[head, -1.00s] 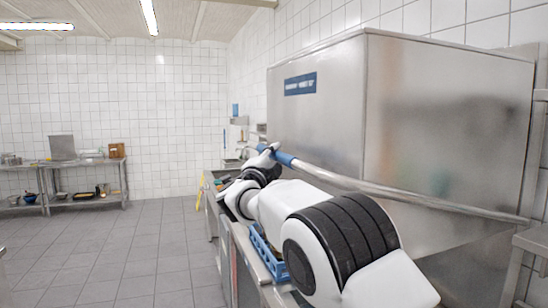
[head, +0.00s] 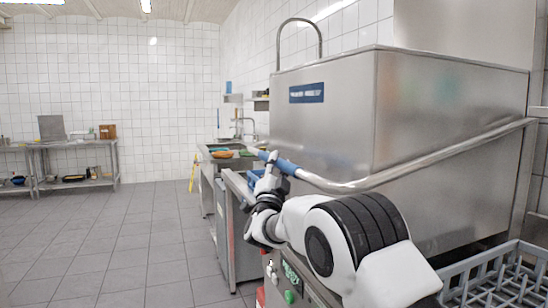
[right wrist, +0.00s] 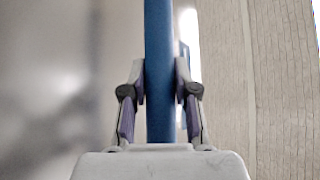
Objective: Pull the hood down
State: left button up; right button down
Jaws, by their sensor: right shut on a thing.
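The hood (head: 440,110) is a large stainless steel box with a blue label on the right side of the head view. A metal bar handle (head: 400,175) runs along it, with a blue grip (head: 285,166) at its near-left end. My right gripper (head: 270,172) is shut on the blue grip. In the right wrist view the blue grip (right wrist: 158,60) stands upright between both fingers (right wrist: 159,88). The hood's lower edge is partly hidden by my right arm. My left gripper is not in view.
A grey rack (head: 500,280) sits below the hood at the lower right. A steel counter with a sink and tap (head: 238,130) stands beyond my gripper. An arched metal pipe (head: 300,22) rises behind the hood. The tiled floor (head: 130,240) on the left is clear.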

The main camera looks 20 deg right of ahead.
pick_arm(q)
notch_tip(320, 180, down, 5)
jog(key=b, duration=0.3)
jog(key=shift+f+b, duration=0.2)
jog(key=shift+b, duration=0.15)
pick_arm(e)
notch_tip(320, 180, down, 8)
jog(key=d, duration=0.2)
jog(key=shift+r, duration=0.15)
jog(key=shift+w, duration=0.15)
jog(key=c, duration=1)
grip_release()
jog(key=shift+d+f, duration=0.1)
jog(key=shift+f, duration=0.1)
jog(key=shift+c, duration=0.2)
jog(key=shift+o, duration=0.9)
jog(key=shift+d, duration=0.25)
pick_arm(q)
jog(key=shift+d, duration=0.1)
pick_arm(e)
jog(key=shift+a+r, duration=0.1)
jog(key=shift+a, duration=0.05)
jog(key=v, duration=1.2)
